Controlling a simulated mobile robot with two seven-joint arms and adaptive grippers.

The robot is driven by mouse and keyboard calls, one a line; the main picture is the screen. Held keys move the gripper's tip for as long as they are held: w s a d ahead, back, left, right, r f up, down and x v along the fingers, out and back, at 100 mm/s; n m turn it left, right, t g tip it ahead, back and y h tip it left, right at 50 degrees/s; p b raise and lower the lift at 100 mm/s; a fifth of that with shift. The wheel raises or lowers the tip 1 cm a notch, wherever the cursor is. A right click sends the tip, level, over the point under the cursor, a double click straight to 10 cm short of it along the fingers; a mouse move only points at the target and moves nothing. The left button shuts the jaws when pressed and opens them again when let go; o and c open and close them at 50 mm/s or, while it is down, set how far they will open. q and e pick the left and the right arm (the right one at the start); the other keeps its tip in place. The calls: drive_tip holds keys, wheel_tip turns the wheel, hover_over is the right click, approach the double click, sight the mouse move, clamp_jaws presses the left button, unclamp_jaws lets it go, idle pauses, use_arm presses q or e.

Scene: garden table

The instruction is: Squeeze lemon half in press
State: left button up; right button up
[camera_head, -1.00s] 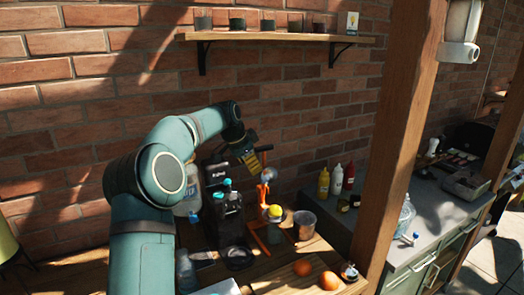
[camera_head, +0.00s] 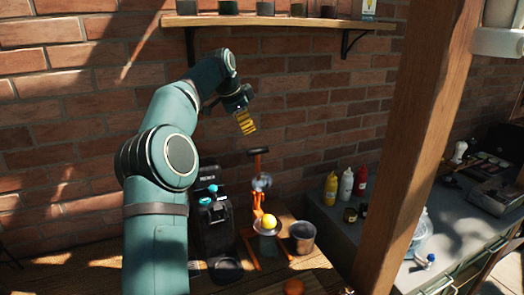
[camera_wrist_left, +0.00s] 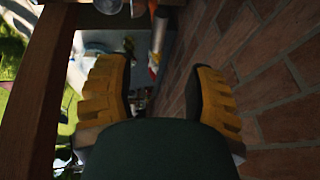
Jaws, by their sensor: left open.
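An orange citrus press (camera_head: 258,203) stands on the wooden table, its lever raised with a dark handle (camera_head: 258,151) at the top. A yellow lemon half (camera_head: 268,221) sits in the press's cup at the front. My left gripper (camera_head: 246,122) has yellow ribbed fingers and is above the press handle, apart from it. In the left wrist view the left gripper (camera_wrist_left: 158,95) is open, with nothing between its fingers. My right gripper is not in view.
A dark coffee machine (camera_head: 210,225) stands left of the press. A metal cup (camera_head: 302,236) is at its right, and an orange (camera_head: 293,287) lies in front. A wooden post (camera_head: 415,150) rises at right, a shelf (camera_head: 275,21) hangs above, and a brick wall is behind.

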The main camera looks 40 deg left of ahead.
sight(256, 150)
use_arm(q)
drive_tip(key=x, duration=1.2)
drive_tip(key=shift+s+f, duration=0.2)
drive_tip(key=shift+f, duration=0.15)
drive_tip(key=shift+o, duration=0.2)
clamp_jaws()
